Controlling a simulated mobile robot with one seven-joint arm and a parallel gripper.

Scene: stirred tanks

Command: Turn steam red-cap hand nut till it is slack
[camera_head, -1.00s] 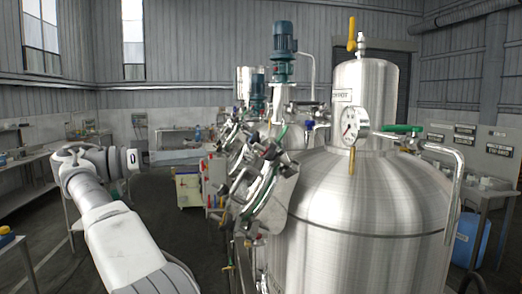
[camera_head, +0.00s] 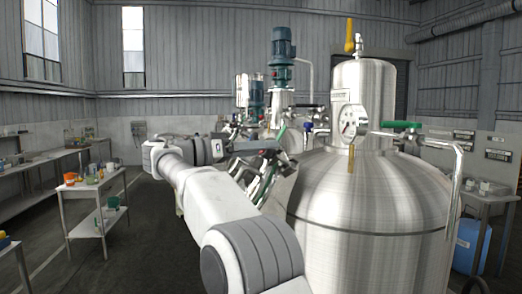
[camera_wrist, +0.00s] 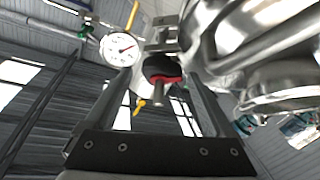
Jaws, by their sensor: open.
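In the wrist view, a dark round hand nut with a red rim (camera_wrist: 162,70) sits on a metal stem in front of a steel bracket. My gripper (camera_wrist: 160,88) is open, with one dark finger on each side of the nut. I cannot tell whether either finger touches it. In the head view, my gripper (camera_head: 262,157) is at the clamps on the left side of the steel vessel (camera_head: 365,200). The nut cannot be made out there, as my arm and gripper cover much of that area.
A pressure gauge (camera_head: 350,122) and a yellow-handled valve (camera_head: 350,36) top the vessel. A green-handled valve (camera_head: 402,126) is at its right. Shiny pipework (camera_wrist: 250,45) crowds the wrist view's right side. A trolley with bottles (camera_head: 95,185) stands at left; floor around it is clear.

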